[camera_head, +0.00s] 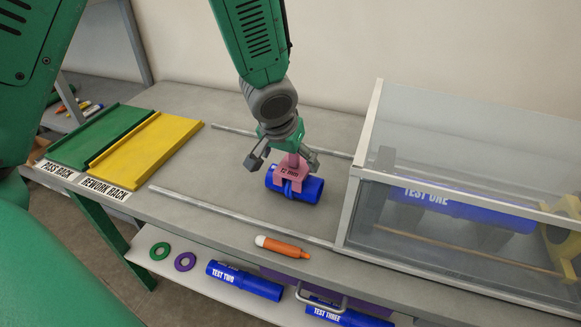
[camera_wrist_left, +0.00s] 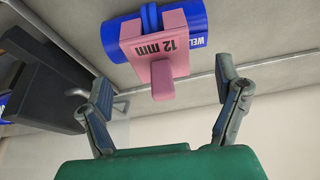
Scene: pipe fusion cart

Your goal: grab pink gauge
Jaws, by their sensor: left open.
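The pink gauge (camera_head: 291,170) sits on a short blue pipe (camera_head: 311,190) on the grey table, between two metal rails. In the left wrist view the pink gauge (camera_wrist_left: 155,50) reads "12 mm", and its small handle points toward my gripper. The blue pipe (camera_wrist_left: 196,22) lies behind it. My left gripper (camera_head: 283,160) is directly above the gauge. In the left wrist view my left gripper (camera_wrist_left: 162,95) has its fingers spread on both sides of the handle, with clear space between. My right gripper is not in view.
A clear-walled enclosure (camera_head: 350,215) stands right, holding a blue "TEST ONE" pipe (camera_head: 450,199). Green (camera_head: 92,137) and yellow (camera_head: 146,151) racks lie left. An orange marker (camera_head: 283,247) lies near the front edge. Pipes (camera_head: 244,281) and rings (camera_head: 160,251) rest on the lower shelf.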

